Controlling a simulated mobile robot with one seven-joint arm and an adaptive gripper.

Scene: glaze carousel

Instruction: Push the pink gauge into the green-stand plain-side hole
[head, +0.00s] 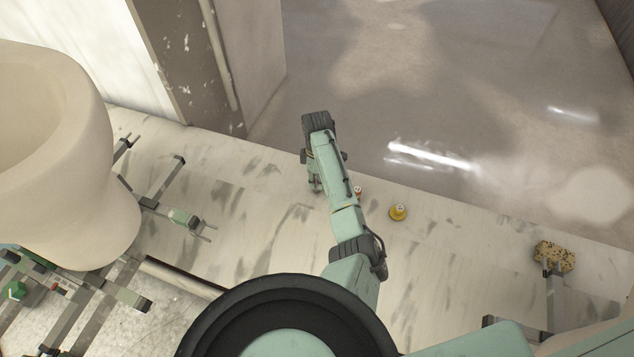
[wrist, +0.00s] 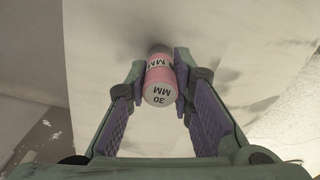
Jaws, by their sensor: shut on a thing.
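The pink gauge (wrist: 160,82) is a short cylinder with a white end marked "30 MM". It lies between the two fingertips of my gripper (wrist: 161,85) in the wrist view, and the gripper is shut on it. In the head view my gripper (head: 315,187) is at the far edge of the pale worktop, partly covered by my arm, and I cannot make out the pink gauge there. Grey stands with pale green blocks (head: 183,217) are on the left. I cannot tell which is the green stand, and no plain-side hole is visible.
A yellow round piece (head: 398,212) and a small red-and-white piece (head: 358,192) stand on the marbled worktop (head: 450,245) right of my gripper. A speckled block (head: 555,257) on a grey stand is at far right. A large cream vessel (head: 60,150) blocks the left.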

